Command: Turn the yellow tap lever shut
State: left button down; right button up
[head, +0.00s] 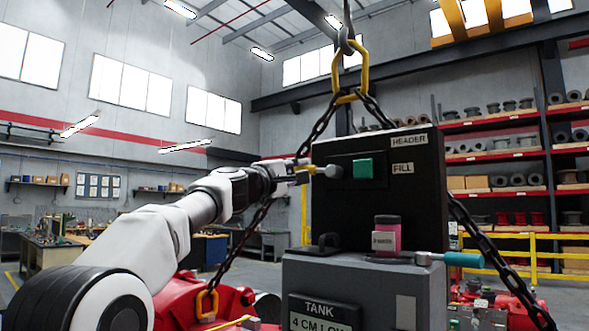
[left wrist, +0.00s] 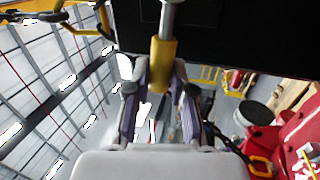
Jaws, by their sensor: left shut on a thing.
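My left gripper (head: 300,171) comes in from the left and is shut on the yellow grip. In the left wrist view the yellow grip (left wrist: 162,66) lies between the two fingers (left wrist: 159,84), with the stem (left wrist: 171,17) running up to the black box. The tap's joint inside the box is hidden. My right gripper is not in view.
A green square (head: 363,168) is on the box face. Dark chains (head: 316,130) slope down on both sides from a yellow ring (head: 348,70).

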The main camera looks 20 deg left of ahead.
pick_arm(q)
jog(key=shift+d, duration=0.1)
jog(key=c, duration=1.1)
grip_release()
jog(key=shift+c, duration=0.2)
jog(key=shift+o, duration=0.6)
jog(key=shift+w+d+f, duration=0.25)
jog(key=shift+w+d, duration=0.4)
jog(key=shift+w, duration=0.15)
jog(key=shift+s+a, duration=0.1)
jog(key=shift+s, duration=0.05)
jog(key=v, duration=1.1)
jog(key=shift+s+f, duration=0.15)
jog(key=shift+s, duration=0.05)
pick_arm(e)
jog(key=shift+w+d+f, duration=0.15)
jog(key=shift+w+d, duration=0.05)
pick_arm(q)
jog(key=shift+s, duration=0.1)
